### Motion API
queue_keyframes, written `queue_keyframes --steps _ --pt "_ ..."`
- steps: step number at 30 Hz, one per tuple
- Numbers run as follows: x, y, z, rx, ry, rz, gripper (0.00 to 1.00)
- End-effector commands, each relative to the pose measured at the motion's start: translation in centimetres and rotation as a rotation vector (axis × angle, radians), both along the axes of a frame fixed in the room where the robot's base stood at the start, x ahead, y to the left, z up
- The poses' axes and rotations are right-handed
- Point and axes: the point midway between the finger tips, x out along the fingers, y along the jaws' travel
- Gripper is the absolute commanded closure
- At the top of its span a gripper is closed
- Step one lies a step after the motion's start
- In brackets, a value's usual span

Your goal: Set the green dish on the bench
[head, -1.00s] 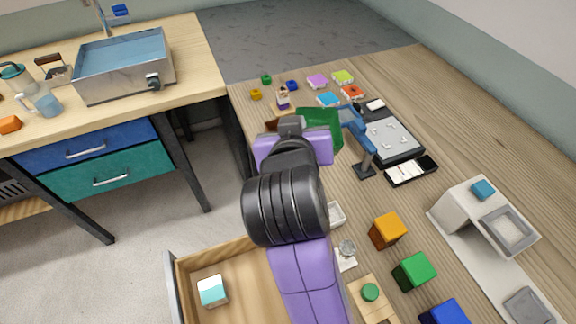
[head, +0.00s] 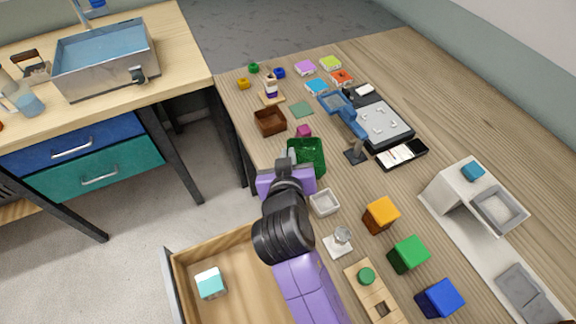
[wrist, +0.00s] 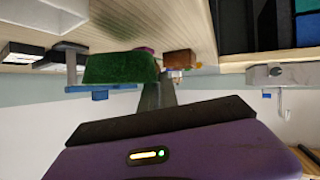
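The green dish (head: 312,157) is over the bench (head: 445,85) near its left edge, open side up. It also shows in the wrist view (wrist: 120,68), where the bench appears at the top of the picture. My gripper (head: 291,160) is at the dish's left rim and appears shut on it. One dark finger (wrist: 157,95) shows in the wrist view beside the dish; the grip itself is mostly hidden. I cannot tell whether the dish's base touches the bench.
A white dish (head: 324,202) is on the near side, and a blue lamp-like stand (head: 345,115) to the right. An open drawer (head: 190,259) is at lower left.

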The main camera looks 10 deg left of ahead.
Motion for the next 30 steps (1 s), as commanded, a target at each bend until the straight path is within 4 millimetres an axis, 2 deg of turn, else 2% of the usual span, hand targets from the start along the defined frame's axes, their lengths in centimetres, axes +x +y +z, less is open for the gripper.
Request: queue_keyframes --steps 9,22,26,30 --pt "-0.1 0.0 -4.0 -0.002 0.001 0.002 1.0" --pt "0.0 0.0 -4.6 0.0 -0.001 0.001 1.0" --pt "0.0 0.0 -4.5 -0.001 0.0 0.001 0.74" --pt "0.0 0.0 -4.5 -0.001 0.0 0.001 0.74"
